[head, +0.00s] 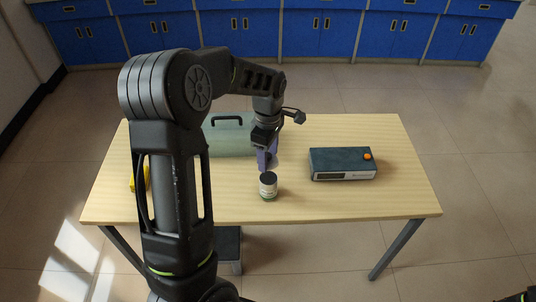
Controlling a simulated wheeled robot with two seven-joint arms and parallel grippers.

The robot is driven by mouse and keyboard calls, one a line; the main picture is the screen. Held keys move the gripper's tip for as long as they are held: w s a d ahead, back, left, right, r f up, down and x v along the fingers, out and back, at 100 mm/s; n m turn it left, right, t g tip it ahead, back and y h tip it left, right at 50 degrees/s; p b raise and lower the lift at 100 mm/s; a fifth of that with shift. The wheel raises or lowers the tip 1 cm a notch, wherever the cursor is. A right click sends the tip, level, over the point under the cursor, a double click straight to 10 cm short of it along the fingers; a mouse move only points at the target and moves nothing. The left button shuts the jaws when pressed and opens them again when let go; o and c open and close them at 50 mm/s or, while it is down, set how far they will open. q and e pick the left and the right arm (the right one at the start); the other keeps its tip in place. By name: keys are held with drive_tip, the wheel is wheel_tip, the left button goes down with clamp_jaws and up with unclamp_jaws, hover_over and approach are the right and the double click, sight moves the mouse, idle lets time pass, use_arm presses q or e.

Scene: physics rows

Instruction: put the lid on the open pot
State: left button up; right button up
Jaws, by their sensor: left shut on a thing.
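The small pot (268,192), pale with a printed label and a greenish base, stands upright on the wooden table. The dark round lid (268,179) shows at the pot's mouth, in line with it. My left gripper (267,166) points down from above, with its purplish fingers shut on the lid. The grip itself is small and partly hidden. I cannot tell whether the lid rests on the rim or is slightly above it.
A grey-green case with a black handle (228,121) stands behind the pot, partly hidden by my left arm. A dark box with an orange knob (343,164) lies to the right. A yellow thing (146,179) is at the left. The table (385,198) is clear at front right.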

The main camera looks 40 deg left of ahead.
use_arm(q)
drive_tip(key=shift+w+d, duration=0.1)
wheel_tip(320, 180, down, 6)
drive_tip(key=b, duration=0.4)
drive_tip(key=shift+f, duration=0.2)
drive_tip(key=shift+f+b, duration=0.15)
drive_tip(key=shift+b, duration=0.2)
idle(2.1)
drive_tip(key=o, duration=1.8)
drive_tip(key=shift+o, duration=0.2)
drive_tip(key=shift+r+p, duration=2.6)
drive_tip(key=shift+r, duration=0.95)
